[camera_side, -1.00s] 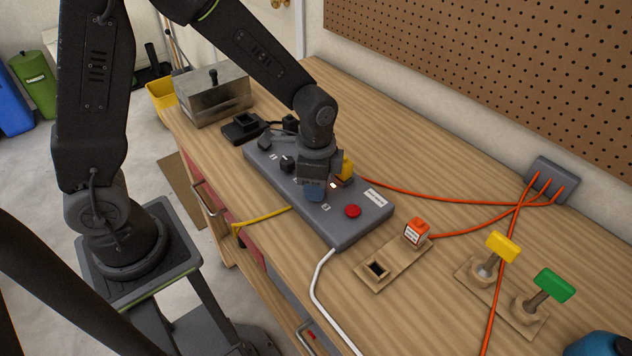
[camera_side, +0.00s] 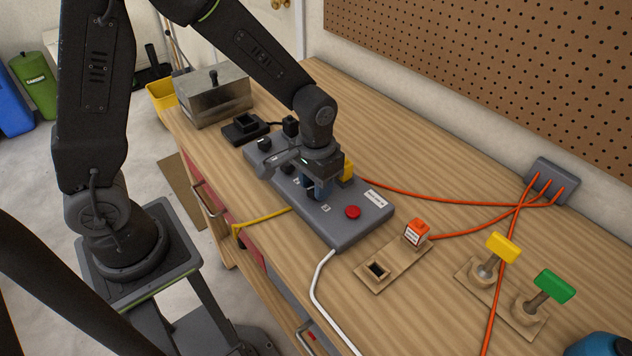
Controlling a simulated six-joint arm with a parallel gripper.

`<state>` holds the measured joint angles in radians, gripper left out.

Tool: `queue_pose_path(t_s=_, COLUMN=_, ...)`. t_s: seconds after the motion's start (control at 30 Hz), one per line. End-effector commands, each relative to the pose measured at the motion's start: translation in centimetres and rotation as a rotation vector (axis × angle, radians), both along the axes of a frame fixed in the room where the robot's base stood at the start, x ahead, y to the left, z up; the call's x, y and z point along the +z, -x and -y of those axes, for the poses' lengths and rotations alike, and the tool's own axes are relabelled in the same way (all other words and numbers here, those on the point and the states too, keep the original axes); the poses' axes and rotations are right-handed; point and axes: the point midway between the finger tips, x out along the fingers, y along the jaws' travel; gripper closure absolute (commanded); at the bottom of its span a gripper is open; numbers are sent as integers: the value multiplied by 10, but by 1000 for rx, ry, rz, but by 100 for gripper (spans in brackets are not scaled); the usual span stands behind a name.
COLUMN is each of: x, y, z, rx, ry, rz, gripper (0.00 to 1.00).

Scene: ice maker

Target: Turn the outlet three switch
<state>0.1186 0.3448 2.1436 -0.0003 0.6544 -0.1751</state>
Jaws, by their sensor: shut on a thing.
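The grey power strip (camera_side: 345,228) lies on the wooden workbench, with a row of black switches and a red button (camera_side: 353,212) at its near end. My gripper (camera_side: 318,190) points down over the middle of the strip, blue fingertips low at its top face. It is shut on a switch there, which the fingers mostly hide. Another black switch (camera_side: 264,144) shows toward the far end. A yellow plug (camera_side: 347,168) sits at the strip just behind my gripper. The strip's labels are too small to read.
Orange cords run from the strip and an orange plug (camera_side: 417,232) to a grey wall box (camera_side: 552,180). Yellow (camera_side: 502,247) and green (camera_side: 554,285) handled levers stand at the right. A metal box (camera_side: 213,95) is at the far left. The back middle of the bench is clear.

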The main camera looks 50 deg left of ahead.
Motion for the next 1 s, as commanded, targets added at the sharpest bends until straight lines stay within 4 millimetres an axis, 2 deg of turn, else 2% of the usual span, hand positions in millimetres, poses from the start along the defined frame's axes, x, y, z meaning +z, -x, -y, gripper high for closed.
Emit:
queue_pose_path(t_s=0.33, x=1, y=-2, z=0, rx=154, ry=1, rz=6, gripper=88)
queue_pose_path(t_s=0.9, x=1, y=-2, z=-1, rx=186, ry=1, rz=7, gripper=88)
queue_pose_path(t_s=0.93, x=1, y=-2, z=-1, rx=186, ry=1, rz=7, gripper=64)
queue_pose_path(t_s=1.0, x=1, y=-2, z=-1, rx=186, ry=1, rz=6, gripper=57)
